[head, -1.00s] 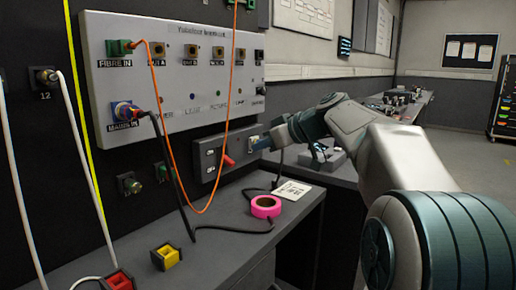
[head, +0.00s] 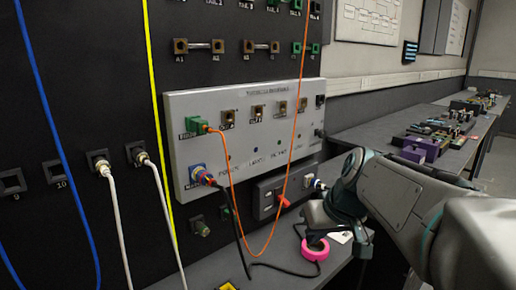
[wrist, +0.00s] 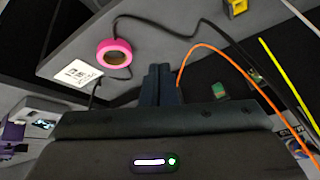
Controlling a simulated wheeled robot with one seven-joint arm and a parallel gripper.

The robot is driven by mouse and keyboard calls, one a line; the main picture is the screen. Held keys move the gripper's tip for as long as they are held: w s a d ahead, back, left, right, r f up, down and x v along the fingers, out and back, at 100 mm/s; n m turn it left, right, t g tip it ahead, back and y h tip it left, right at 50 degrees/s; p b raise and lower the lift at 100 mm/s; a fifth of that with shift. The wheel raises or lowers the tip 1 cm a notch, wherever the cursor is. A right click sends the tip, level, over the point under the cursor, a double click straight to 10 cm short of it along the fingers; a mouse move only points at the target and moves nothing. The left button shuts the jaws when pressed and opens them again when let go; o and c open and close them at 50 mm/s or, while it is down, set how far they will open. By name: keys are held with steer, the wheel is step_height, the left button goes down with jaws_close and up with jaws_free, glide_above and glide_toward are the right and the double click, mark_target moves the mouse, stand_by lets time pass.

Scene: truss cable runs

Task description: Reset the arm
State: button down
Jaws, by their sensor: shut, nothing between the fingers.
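My gripper shows in the wrist view (wrist: 160,82) with its two fingers together and nothing between them. In the head view my arm comes in from the right, and its wrist end is over the grey bench near the pink tape roll (head: 315,249).
A grey panel (head: 245,145) stands on the black wall, with an orange cable (head: 231,200) and a black cable (head: 241,232) hanging from it. A small switch box (head: 270,197) is below. A long bench (head: 400,128) with several coloured parts runs behind my arm.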

steer(key=s+d+r+m+g+h+p, duration=0.1)
steer(key=s+p, duration=0.5)
steer(key=s, duration=0.1)
steer(key=s+d+r+m+h+p, duration=0.1)
steer(key=s+r+p, duration=0.1)
steer(key=s+p, duration=0.3)
steer(key=shift+s+d+r+m+g+h+p, duration=0.15)
steer(key=shift+s+d+m+g+h+p, duration=0.2)
steer(key=shift+s, duration=0.6)
steer(key=c, duration=1.8)
jaws_free()
steer(key=shift+s, duration=0.25)
steer(key=o, duration=0.4)
steer(key=shift+f+m+g, duration=0.25)
steer(key=shift+f+m, duration=0.1)
steer(key=shift+o, duration=0.2)
steer(key=w+a+f+m+g+y, duration=0.3)
steer(key=a+f+m+y, duration=0.1)
steer(key=a, duration=0.1)
steer(key=m+t+y, duration=0.8)
steer(key=m+t, duration=0.6)
steer(key=m, duration=0.9)
glide_toward(286, 202)
steer(key=shift+h, duration=0.25)
steer(key=p+x, duration=0.1)
steer(key=x, duration=0.7)
steer(key=shift+w+a+r+p, duration=0.15)
steer(key=shift+a+p, duration=0.05)
steer(key=shift+p, duration=0.2)
